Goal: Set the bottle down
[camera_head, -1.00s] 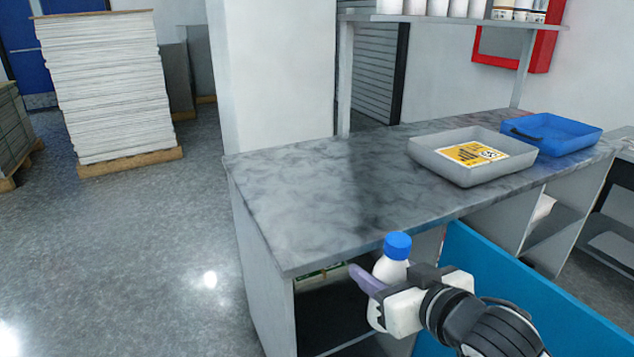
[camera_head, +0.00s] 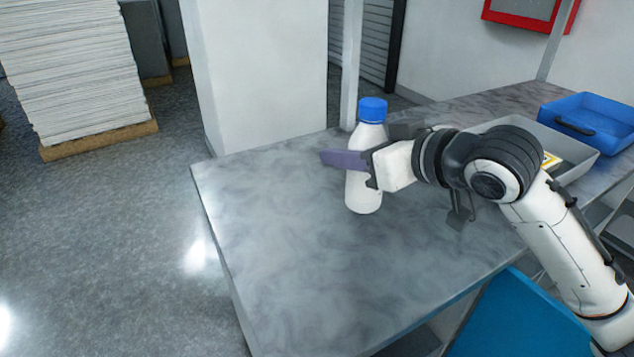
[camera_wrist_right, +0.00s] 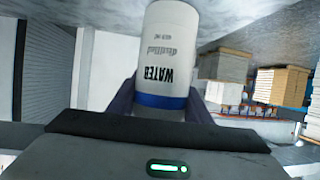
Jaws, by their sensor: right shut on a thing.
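A white bottle with a blue cap (camera_head: 364,191) stands upright over the left part of the grey marbled tabletop (camera_head: 280,260). My right gripper (camera_head: 350,160) is shut on the bottle, with its purple finger across the bottle's middle. I cannot tell whether the bottle's base touches the tabletop. In the right wrist view the bottle (camera_wrist_right: 178,55) shows its "WATER" label upside down, between the fingers (camera_wrist_right: 160,105). My left gripper is not in view.
A grey tray (camera_head: 580,168), partly hidden by my right arm, and a blue tray (camera_head: 600,110) stand to the right on the table. A post (camera_head: 352,60) rises behind the bottle. The front left tabletop is clear.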

